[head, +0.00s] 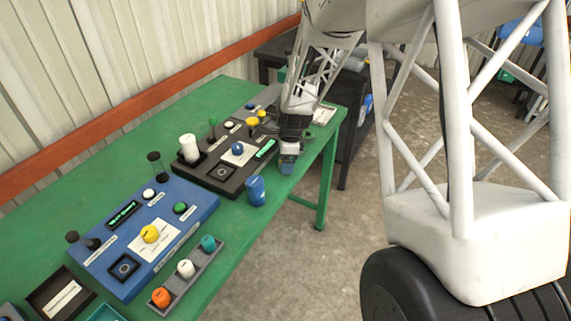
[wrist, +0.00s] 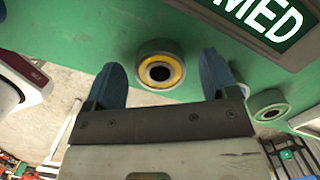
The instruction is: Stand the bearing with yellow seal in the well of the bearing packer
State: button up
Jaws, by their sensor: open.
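The bearing with yellow seal (wrist: 161,72) is a grey ring with a yellow inner band and dark bore, on the green table in the wrist view. My gripper (wrist: 163,80) is open, with its two blue fingers on either side of the bearing in that view; I cannot tell whether they touch it. In the head view my gripper (head: 288,162) is low beside the black console (head: 203,181) and I cannot make out the bearing there. The black console and the blue console (head: 110,262) each have a square dark recess; their labels are too small to tell which is the bearing packer.
Another bearing (wrist: 269,112) with a greenish seal lies to the right in the wrist view. A lit display (wrist: 270,20) reads "MED". A blue cup-like object (head: 256,191) and a grey rack (head: 182,287) with coloured caps stand near the table's front edge.

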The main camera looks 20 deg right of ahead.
jog(key=c, duration=1.1)
jog(key=shift+c, duration=0.2)
jog(key=shift+r, duration=0.15)
jog(key=shift+r, duration=0.5)
jog(key=shift+s+r, duration=0.2)
jog(key=shift+r, duration=0.4)
jog(key=shift+s+r, duration=0.15)
jog(key=shift+r, duration=0.45)
jog(key=s+r, duration=0.1)
jog(key=s, duration=1.4)
jog(key=shift+s+a+r, duration=0.15)
jog(key=shift+a, duration=0.2)
